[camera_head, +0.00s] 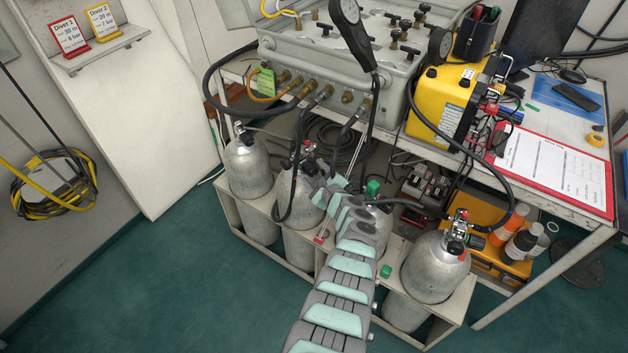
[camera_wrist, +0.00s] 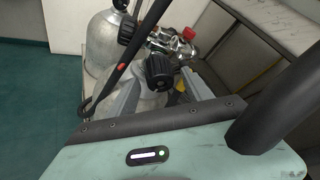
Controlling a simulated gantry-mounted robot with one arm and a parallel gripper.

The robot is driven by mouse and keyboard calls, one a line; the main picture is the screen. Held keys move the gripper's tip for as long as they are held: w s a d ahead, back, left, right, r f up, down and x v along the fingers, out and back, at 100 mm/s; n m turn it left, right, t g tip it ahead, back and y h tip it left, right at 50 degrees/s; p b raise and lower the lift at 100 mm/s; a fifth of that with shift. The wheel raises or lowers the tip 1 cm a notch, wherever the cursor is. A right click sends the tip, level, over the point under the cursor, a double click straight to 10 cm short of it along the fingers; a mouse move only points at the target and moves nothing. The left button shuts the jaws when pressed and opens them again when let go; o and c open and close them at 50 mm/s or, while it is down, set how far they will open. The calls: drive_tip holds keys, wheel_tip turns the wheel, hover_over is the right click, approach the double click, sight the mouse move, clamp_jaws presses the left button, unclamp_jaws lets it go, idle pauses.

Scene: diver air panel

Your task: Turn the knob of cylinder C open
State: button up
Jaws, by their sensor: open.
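Several grey gas cylinders stand in a rack below the air panel. No letter is legible on them, so I cannot tell which is cylinder C. In the head view my gripper (camera_head: 318,186) is at the second cylinder from the left (camera_head: 301,200), close to its valve (camera_head: 306,152). In the wrist view my gripper (camera_wrist: 162,80) is open. A black ribbed knob (camera_wrist: 158,70) on a silver valve (camera_wrist: 170,42) with a red cap shows between its grey fingers. I cannot tell whether they touch it. My arm partly hides the third cylinder (camera_head: 378,222).
Black hoses hang from the panel (camera_head: 330,55), and a black rod or hose (camera_wrist: 120,65) crosses beside the left finger. The rightmost cylinder (camera_head: 437,268) stands apart. Green floor (camera_head: 150,290) is clear in front.

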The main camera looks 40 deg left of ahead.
drive_tip(key=shift+w+a+f, duration=0.1)
drive_tip(key=shift+w+a, duration=0.05)
drive_tip(key=shift+a, duration=0.15)
drive_tip(key=shift+c, duration=0.5)
clamp_jaws()
